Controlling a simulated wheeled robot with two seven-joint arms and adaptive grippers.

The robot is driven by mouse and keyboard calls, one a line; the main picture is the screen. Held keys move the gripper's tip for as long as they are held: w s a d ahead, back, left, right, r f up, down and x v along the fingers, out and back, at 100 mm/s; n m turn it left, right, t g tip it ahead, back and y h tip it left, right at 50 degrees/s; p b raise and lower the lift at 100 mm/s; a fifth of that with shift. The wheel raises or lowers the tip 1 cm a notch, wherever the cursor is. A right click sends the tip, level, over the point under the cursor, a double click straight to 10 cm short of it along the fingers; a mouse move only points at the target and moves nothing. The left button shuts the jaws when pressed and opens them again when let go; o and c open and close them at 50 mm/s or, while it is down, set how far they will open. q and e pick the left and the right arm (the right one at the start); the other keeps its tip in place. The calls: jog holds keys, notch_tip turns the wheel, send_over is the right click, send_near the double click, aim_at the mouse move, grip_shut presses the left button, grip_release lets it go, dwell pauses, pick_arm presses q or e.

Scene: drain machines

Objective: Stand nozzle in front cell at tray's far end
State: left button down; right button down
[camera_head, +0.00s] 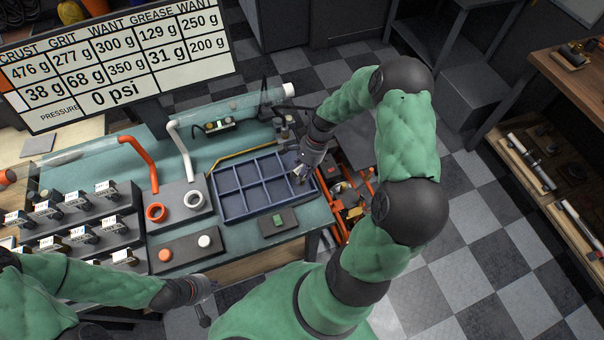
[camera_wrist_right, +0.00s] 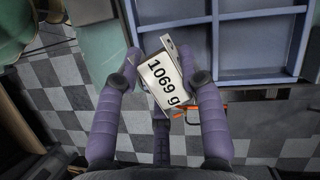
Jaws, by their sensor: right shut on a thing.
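The blue-grey tray (camera_head: 216,201) lies on the bench, split into several cells that look empty. In the right wrist view the tray's rim (camera_wrist_right: 240,83) and cells fill the upper right. My right gripper (camera_head: 301,174) is over the tray's right end. In its wrist view, the purple fingers (camera_wrist_right: 163,85) are shut on a metal piece with a white "1069 g" label (camera_wrist_right: 166,78), which I take to be the nozzle. It appears tilted, beside the tray's rim; its lower part is hidden. My left gripper (camera_head: 203,298) is low, in front of the bench; its jaws are unclear.
Racks of labelled grey pieces (camera_head: 78,226) stand at the left. A grey block with orange and white rings (camera_head: 178,208), a button panel (camera_head: 185,251) and a green-button box (camera_head: 278,222) stand near the tray. A screen (camera_head: 117,62) stands behind. An orange-framed cart (camera_head: 350,200) is at right.

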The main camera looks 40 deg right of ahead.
jog(key=shift+f, duration=0.5)
jog(key=shift+f, duration=0.1)
jog(key=c, duration=0.8)
grip_release()
jog(key=shift+o, duration=0.2)
jog(key=shift+w+d+r, duration=0.1)
jog(key=shift+d+r, duration=0.05)
jog(key=shift+r, duration=0.2)
jog(key=p+v, duration=0.1)
jog(key=v, duration=1)
jog(key=shift+r+p, duration=0.3)
jog(key=shift+f, duration=0.1)
